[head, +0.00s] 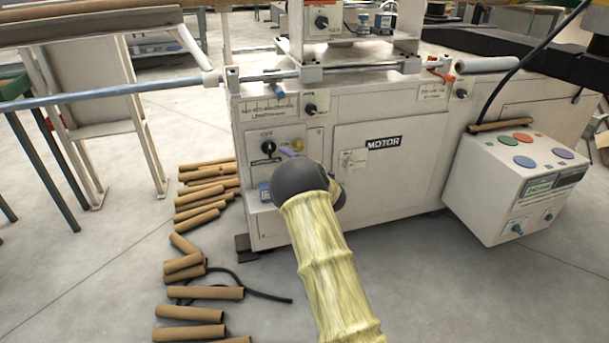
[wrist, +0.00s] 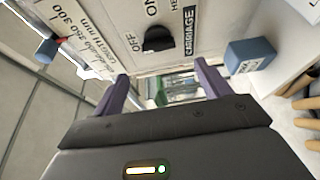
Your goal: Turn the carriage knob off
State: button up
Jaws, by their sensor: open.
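The black carriage knob (head: 268,147) sits on the pale front panel of the machine, with a dark label below it. In the wrist view the knob (wrist: 158,39) lies near the top centre, beside printed OFF and ON marks and a black CARRIAGE label (wrist: 189,30). Its exact pointer direction is hard to tell. My gripper (wrist: 162,86) is open and empty, its two purple fingers apart, with the knob beyond their tips and not touched. In the head view only a bit of purple finger shows, and my dark wrist hides the rest.
A blue block-like part (wrist: 248,56) juts from the panel near the right finger. A small green part (wrist: 160,97) shows between the fingers. The MOTOR door (head: 385,170) is to the right. Several cardboard tubes (head: 205,292) lie on the floor at left. A control box (head: 515,185) stands right.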

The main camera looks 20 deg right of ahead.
jog(key=p+v, duration=0.2)
jog(key=v, duration=0.6)
jog(key=shift+s, duration=0.4)
jog(key=shift+d, duration=0.15)
jog(key=s+d+r+m+g+h+p, duration=0.25)
jog(key=s+r+m+g+h, duration=0.2)
jog(key=s+m+h, duration=0.65)
jog(key=s+a+r+m+g+y+p, duration=0.1)
jog(key=s+a+m+g, duration=0.25)
jog(key=s, duration=0.45)
jog(key=s+a+m+g+y+p, duration=0.1)
jog(key=s+a+m+g+y, duration=0.2)
jog(key=s, duration=0.5)
jog(key=s+a+r+m+g, duration=0.1)
jog(key=s+a+m+g, duration=0.2)
jog(key=s+m, duration=0.35)
notch_tip(320, 180, up, 38)
jog(key=s+n+p, duration=0.1)
jog(key=p, duration=3.7)
jog(key=shift+s, duration=0.4)
